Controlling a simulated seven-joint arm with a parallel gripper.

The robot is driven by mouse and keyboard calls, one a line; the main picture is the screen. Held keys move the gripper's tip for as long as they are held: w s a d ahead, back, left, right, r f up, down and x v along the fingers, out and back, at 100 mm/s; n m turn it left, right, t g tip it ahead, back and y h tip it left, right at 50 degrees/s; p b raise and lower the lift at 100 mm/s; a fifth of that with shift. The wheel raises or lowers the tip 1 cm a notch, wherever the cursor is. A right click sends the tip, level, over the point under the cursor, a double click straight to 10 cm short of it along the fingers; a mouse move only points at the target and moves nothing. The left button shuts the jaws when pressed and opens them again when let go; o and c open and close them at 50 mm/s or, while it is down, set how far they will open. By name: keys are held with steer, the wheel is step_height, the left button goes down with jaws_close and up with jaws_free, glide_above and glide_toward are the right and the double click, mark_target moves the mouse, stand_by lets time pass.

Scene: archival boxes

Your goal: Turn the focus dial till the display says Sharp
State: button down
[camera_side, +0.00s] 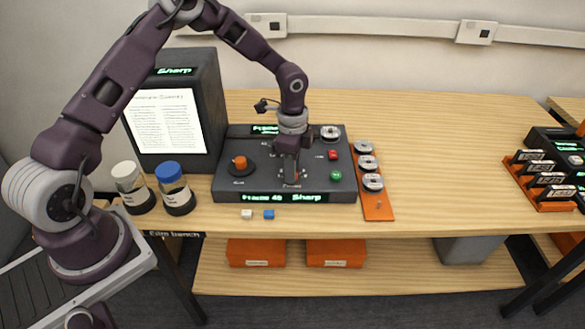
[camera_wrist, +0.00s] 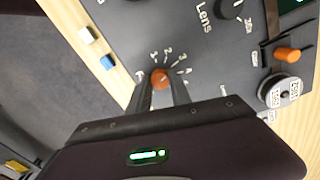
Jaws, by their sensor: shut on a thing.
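My gripper (camera_wrist: 160,90) points down over the console (camera_side: 230,190) and is shut on a small orange dial (camera_wrist: 160,76). A finger lies on each side of the dial. A numbered scale surrounds it; its own name is not readable. In the side view my gripper (camera_side: 291,176) hides most of this dial. The display strip (camera_side: 310,198) along the console's front edge reads "Frame 45" and "Sharp" in green. The hooded screen (camera_side: 175,71) also reads "Sharp" above a lit page of text.
A larger orange knob (camera_side: 240,162) is left on the console; red (camera_side: 333,154) and green (camera_side: 335,175) buttons are right. Jars (camera_side: 173,186) stand left. White (camera_side: 246,214) and blue (camera_side: 269,214) blocks lie in front. An orange strip (camera_side: 377,208) holds reels. The bench's right middle is clear.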

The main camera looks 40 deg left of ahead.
steer(key=c, duration=1.2)
jaws_free()
steer(key=shift+o, duration=0.2)
steer(key=shift+r, duration=0.1)
step_height(320, 180, up, 7)
steer(key=shift+r, duration=0.15)
step_height(320, 180, up, 6)
steer(key=n+y, duration=0.1)
glide_above(284, 185)
steer(key=s+r+n+t+y, duration=0.1)
steer(key=s+r+n+t, duration=0.15)
steer(key=s+r, duration=0.6)
steer(key=s+d+r+n+t+h, duration=0.1)
steer(key=s+n, duration=0.3)
steer(key=s, duration=0.5)
steer(key=s+d+r+n+t+h, duration=0.1)
steer(key=s+r+n, duration=0.3)
steer(key=s, duration=0.4)
steer(key=shift+s+d+r+t, duration=0.15)
steer(key=shift+s+d+t, duration=0.25)
steer(key=shift+d+t, duration=0.15)
steer(key=shift+a+n, duration=0.1)
steer(key=shift+n, duration=0.15)
